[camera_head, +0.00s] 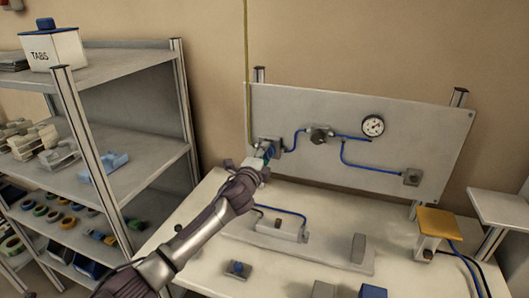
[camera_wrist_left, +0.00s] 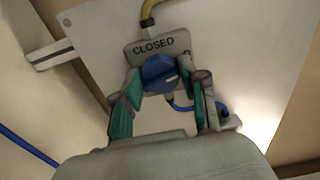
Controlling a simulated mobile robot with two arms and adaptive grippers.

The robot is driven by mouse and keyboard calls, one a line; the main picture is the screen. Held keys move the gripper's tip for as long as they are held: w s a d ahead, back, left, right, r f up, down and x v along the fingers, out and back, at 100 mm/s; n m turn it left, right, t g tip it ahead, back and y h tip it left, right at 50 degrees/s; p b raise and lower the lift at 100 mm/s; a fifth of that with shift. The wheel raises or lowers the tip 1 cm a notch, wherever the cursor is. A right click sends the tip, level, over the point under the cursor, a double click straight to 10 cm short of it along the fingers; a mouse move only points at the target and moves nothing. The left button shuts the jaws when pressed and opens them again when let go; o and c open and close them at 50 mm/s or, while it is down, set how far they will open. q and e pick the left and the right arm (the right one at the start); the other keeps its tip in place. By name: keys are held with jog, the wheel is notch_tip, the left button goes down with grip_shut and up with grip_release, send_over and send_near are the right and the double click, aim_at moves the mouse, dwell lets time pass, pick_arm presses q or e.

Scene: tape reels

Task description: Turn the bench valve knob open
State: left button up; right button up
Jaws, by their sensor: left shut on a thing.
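The valve knob (camera_wrist_left: 160,73) is round and blue with a pale pointer line, on a grey valve plate marked CLOSED (camera_wrist_left: 158,46). My left gripper (camera_wrist_left: 160,84) has its green-padded fingers on both sides of the knob and is shut on it. In the head view the left gripper (camera_head: 266,155) reaches the left end of the grey upright panel (camera_head: 430,133), and it hides most of the knob. A yellow hose enters the valve from one side and a blue one from the other. My right gripper is not in view.
A pressure gauge (camera_head: 373,126) and blue tubing are on the panel. The pale bench (camera_head: 200,215) below carries a grey fixture (camera_head: 355,262) and several small blocks. A shelf rack (camera_head: 150,63) with a TABS box (camera_head: 53,47) and tape reels stands close on the left.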

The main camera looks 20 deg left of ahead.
pick_arm(q)
jog(key=shift+m+p, duration=0.4)
jog(key=shift+m, duration=0.8)
jog(key=o, duration=1.1)
jog(key=shift+o, duration=0.2)
jog(key=shift+s, duration=0.1)
jog(key=s, duration=1.2)
jog(key=shift+a, duration=0.2)
